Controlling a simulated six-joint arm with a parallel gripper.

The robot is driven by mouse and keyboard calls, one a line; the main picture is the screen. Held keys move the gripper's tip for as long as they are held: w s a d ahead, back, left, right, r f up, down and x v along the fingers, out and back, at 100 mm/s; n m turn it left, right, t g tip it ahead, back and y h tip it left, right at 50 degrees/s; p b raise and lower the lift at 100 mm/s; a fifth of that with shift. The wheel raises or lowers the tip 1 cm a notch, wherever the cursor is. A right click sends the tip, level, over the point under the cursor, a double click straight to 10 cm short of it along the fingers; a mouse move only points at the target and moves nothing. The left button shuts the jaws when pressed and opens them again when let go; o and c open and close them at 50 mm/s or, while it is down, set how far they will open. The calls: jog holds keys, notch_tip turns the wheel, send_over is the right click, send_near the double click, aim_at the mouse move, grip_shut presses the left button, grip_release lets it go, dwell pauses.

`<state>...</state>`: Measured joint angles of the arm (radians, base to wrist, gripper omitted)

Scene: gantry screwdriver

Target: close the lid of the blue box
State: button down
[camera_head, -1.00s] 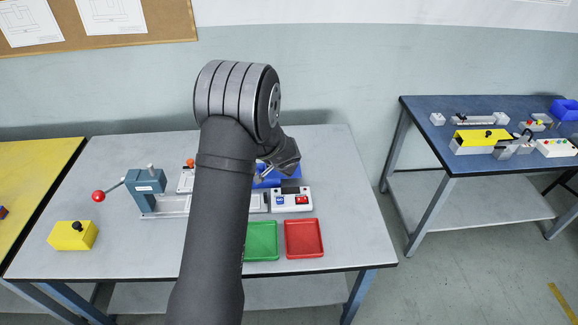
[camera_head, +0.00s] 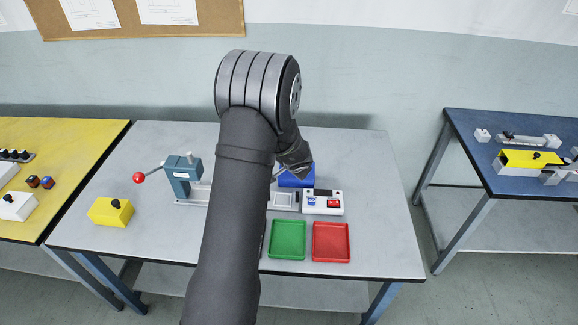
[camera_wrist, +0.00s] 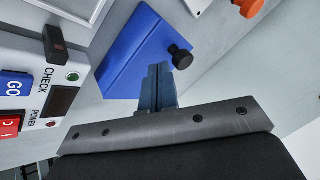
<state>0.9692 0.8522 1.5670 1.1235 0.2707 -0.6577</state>
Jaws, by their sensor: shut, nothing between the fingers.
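The blue box (camera_head: 298,181) stands at the back of the grey table, partly hidden by my wrist in the head view. In the wrist view the blue box (camera_wrist: 132,48) shows as a smooth blue surface with a crease, and no open inside is visible. A black knob (camera_wrist: 180,57) sticks out near its right edge. The lid appears down, but I cannot tell whether it is fully flush. My gripper (camera_wrist: 158,72) is shut and empty, its fingertips over or against the blue surface, just left of the knob. I cannot tell whether they touch.
A white control box (camera_head: 323,202) with buttons stands just in front of the blue box. A green tray (camera_head: 270,255) and a red tray (camera_head: 331,257) lie nearer. A blue-grey lever press (camera_head: 184,175) and a yellow block (camera_head: 110,212) are to the left. An orange knob (camera_wrist: 249,7) shows in the wrist view.

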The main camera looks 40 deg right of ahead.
jog(key=s+d+f+v, duration=0.1)
jog(key=s+v, duration=0.1)
jog(key=v, duration=0.9)
jog(key=shift+r, duration=0.15)
jog(key=shift+s, duration=0.1)
jog(key=x, duration=0.3)
jog(key=w+x, duration=0.1)
jog(key=x, duration=0.3)
jog(key=w+r+x, duration=0.1)
jog(key=x, duration=0.3)
jog(key=shift+a+f, duration=0.1)
jog(key=shift+a, duration=0.25)
jog(key=shift+w+a, duration=0.1)
jog(key=shift+w, duration=0.5)
